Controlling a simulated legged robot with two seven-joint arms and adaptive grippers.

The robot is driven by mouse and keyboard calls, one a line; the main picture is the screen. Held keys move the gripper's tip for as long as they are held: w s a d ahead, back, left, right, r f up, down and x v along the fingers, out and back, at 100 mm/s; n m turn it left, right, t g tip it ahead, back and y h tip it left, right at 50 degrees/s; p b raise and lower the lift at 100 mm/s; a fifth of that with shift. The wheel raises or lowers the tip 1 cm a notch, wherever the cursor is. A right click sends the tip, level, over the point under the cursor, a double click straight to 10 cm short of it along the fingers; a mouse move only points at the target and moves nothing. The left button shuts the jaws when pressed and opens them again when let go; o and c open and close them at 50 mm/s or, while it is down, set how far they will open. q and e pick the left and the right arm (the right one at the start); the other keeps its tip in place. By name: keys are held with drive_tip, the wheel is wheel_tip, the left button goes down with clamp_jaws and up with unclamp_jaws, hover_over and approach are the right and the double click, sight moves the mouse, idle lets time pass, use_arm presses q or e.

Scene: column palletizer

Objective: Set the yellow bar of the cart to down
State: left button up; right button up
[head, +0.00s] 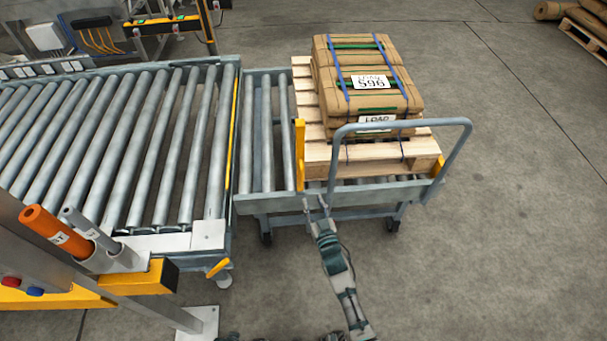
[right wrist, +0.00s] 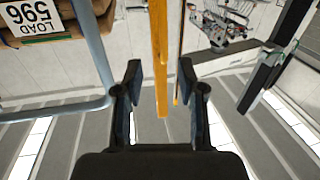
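The cart (head: 285,203) is a grey roller cart beside the conveyor. Its yellow bar (head: 300,155) stands upright at the cart's near side, left of the pallet. My right gripper (head: 315,202) is open, close to the lower end of the bar. In the right wrist view the yellow bar (right wrist: 159,60) comes down between the two spread fingers of my right gripper (right wrist: 161,90), with a gap visible on each side. I cannot tell how deep the bar sits between them. My left gripper is not in view.
A wooden pallet (head: 318,158) with strapped brown packages (head: 340,88) labelled 596 rests on the cart. A grey tube handle (head: 400,126) rises at the cart's near right. The roller conveyor (head: 130,150) stands left. An orange cylinder (head: 55,230) is at lower left.

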sight(301, 178)
drive_tip(key=w+a, duration=0.1)
drive_tip(key=w, duration=0.2)
drive_tip(key=w+a+b, duration=0.1)
drive_tip(key=w, duration=0.3)
drive_tip(key=w+a+b, duration=0.1)
drive_tip(key=w, duration=0.3)
drive_tip(key=shift+a+f, duration=0.1)
drive_tip(key=shift+f, duration=0.1)
drive_tip(key=shift+w, duration=0.55)
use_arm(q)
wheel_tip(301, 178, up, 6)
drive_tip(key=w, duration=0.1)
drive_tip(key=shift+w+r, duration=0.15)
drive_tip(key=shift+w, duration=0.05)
use_arm(e)
drive_tip(key=shift+d+r, duration=0.1)
drive_tip(key=shift+d, duration=0.2)
drive_tip(key=shift+a, duration=0.1)
drive_tip(key=c, duration=0.6)
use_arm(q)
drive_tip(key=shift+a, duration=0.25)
use_arm(e)
drive_tip(key=shift+a, duration=0.2)
clamp_jaws()
